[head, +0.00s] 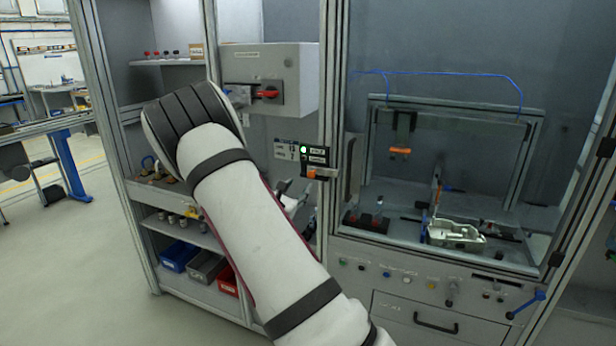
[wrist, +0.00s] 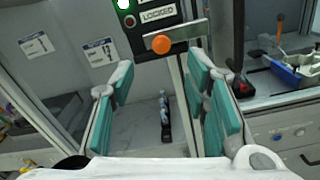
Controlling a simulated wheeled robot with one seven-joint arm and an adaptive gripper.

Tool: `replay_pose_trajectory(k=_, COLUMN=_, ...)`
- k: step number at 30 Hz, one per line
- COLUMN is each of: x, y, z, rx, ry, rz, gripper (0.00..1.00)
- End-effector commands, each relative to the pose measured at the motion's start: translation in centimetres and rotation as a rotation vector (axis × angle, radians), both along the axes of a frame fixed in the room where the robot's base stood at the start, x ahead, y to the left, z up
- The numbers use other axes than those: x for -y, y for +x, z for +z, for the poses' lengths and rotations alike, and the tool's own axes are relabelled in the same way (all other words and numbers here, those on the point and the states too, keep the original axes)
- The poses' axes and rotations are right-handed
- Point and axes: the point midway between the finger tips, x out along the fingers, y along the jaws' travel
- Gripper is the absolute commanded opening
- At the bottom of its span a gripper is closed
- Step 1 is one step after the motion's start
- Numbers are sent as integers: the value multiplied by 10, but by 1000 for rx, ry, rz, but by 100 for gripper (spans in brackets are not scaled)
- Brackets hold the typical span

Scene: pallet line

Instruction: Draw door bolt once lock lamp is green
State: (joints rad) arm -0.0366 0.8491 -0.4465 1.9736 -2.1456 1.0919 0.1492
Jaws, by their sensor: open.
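The black lock box (head: 316,156) is on the cabinet post beside the glass door. Its upper lamp (head: 303,149) is lit green; the lamp also shows at the top edge of the wrist view (wrist: 124,4). The lower lamp (wrist: 130,21), beside the LOCKED label, is dark with a red ring. Below is the door bolt, a metal bar (wrist: 186,34) with an orange knob (wrist: 161,44); the knob shows in the head view (head: 311,174). My gripper (wrist: 160,72) is open and empty, its teal-padded fingers below and either side of the knob, apart from it. My arm mostly hides it in the head view.
A grey box with a red rotary switch (head: 268,94) sticks out above left of the lock. Behind the door glass, a metal casting (head: 454,234) sits in a fixture. A drawer with a black handle (head: 436,323) is below. Shelves with bins (head: 180,256) are at left.

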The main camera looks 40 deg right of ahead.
Motion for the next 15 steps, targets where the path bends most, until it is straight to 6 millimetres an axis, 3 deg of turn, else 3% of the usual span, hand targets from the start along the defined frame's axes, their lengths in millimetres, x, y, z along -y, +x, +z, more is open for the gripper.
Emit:
replay_pose_trajectory(k=9, x=60, y=23, z=0, rx=2, ry=0, rz=-3, gripper=42)
replay_pose_trajectory(k=15, x=87, y=35, z=0, rx=2, ry=1, rz=-3, gripper=42)
